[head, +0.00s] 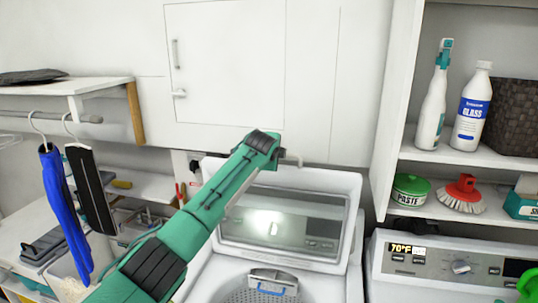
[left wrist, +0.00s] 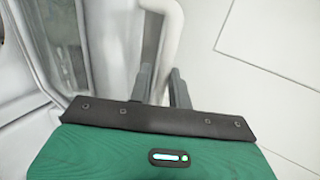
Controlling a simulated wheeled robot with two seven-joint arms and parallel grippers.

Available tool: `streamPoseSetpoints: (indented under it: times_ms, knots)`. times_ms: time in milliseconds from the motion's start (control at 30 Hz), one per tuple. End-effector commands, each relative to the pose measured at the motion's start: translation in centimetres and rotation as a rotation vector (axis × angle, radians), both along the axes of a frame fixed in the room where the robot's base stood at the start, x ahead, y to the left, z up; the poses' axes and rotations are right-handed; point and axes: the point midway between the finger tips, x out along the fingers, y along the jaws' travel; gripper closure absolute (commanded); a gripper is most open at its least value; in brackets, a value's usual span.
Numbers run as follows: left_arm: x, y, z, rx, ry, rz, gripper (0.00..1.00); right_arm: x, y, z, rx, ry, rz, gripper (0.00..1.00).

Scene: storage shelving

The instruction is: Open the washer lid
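The washer (head: 352,262) stands at the lower middle of the head view. Its lid (head: 352,185) is raised and leans back, with its window side facing me and the drum (head: 255,296) exposed below. My left arm crosses from the lower left, and its gripper end is at the lid's upper edge, beside a small pale curved bar (head: 292,160). In the left wrist view my left gripper (left wrist: 160,85) has its two fingers apart, with a white bar (left wrist: 168,40) between them. I cannot tell if they grip it. My right gripper is not in view.
A white cabinet door (head: 225,70) is behind the lid. A shelf on the right holds bottles (head: 473,105), a green-lidded tub (head: 411,190) and a red brush (head: 462,194). A second appliance (head: 450,265) stands right of the washer. Hangers with blue and black cloths hang at left.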

Motion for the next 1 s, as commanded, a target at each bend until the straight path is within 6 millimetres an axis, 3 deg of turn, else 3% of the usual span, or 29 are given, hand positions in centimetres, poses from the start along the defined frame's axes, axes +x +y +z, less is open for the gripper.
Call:
streamPoseSetpoints:
  times_ms: [700,1000]
  knots:
    - [-8.7,2.1,4.6,0.001,-0.003,0.000,0.81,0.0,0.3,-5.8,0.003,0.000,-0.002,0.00]
    - [-10.5,2.5,5.9,0.001,0.000,0.000,0.81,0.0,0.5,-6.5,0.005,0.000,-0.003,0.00]
